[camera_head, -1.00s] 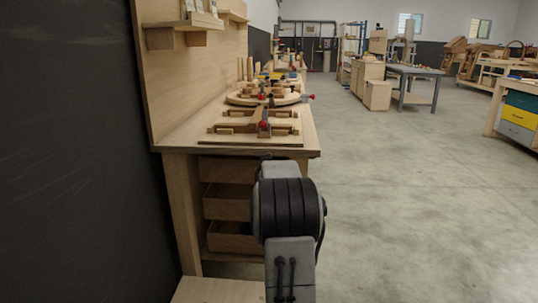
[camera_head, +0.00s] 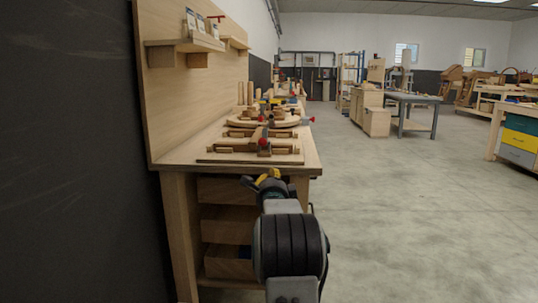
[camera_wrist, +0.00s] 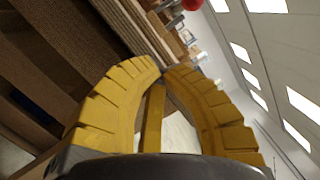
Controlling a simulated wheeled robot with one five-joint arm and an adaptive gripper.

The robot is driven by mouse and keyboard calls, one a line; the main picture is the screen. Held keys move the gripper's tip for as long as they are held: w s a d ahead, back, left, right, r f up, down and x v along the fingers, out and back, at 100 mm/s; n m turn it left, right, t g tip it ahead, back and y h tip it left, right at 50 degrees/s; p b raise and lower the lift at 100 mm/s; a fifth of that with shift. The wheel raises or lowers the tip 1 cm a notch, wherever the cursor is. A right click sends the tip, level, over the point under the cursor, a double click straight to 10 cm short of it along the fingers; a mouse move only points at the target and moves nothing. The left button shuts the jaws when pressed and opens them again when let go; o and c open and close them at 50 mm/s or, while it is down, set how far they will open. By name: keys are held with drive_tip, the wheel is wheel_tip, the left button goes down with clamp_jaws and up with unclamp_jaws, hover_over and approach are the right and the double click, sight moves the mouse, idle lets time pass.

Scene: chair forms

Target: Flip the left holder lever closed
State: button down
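Another red knob (camera_head: 311,119) shows farther back, at the right edge of the bench. I cannot tell which of these is the left holder lever, or its exact position. My gripper (camera_head: 268,175) is just in front of the bench's front edge, apart from the fixture. In the wrist view my gripper's yellow fingers (camera_wrist: 163,70) come together at the tips, with nothing seen between them. A red knob (camera_wrist: 191,4) shows at the top there.
A round wooden form (camera_head: 262,122) sits behind the near fixture. Open drawers (camera_head: 226,226) are under the workbench (camera_head: 185,155). A wooden shelf (camera_head: 186,44) with small items is on the back panel at left. The concrete floor (camera_head: 405,220) at right is clear.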

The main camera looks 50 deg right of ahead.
wheel_tip(320, 180, up, 2)
drive_tip(key=m, duration=0.5)
drive_tip(key=m+b, duration=0.2)
drive_tip(key=m, duration=0.1)
approach(269, 153)
drive_tip(key=shift+t+h, duration=0.4)
drive_tip(key=shift+w+d+r, duration=1.2)
drive_tip(key=shift+w+r, duration=0.2)
drive_tip(key=shift+r, duration=0.1)
drive_tip(key=shift+r, duration=0.1)
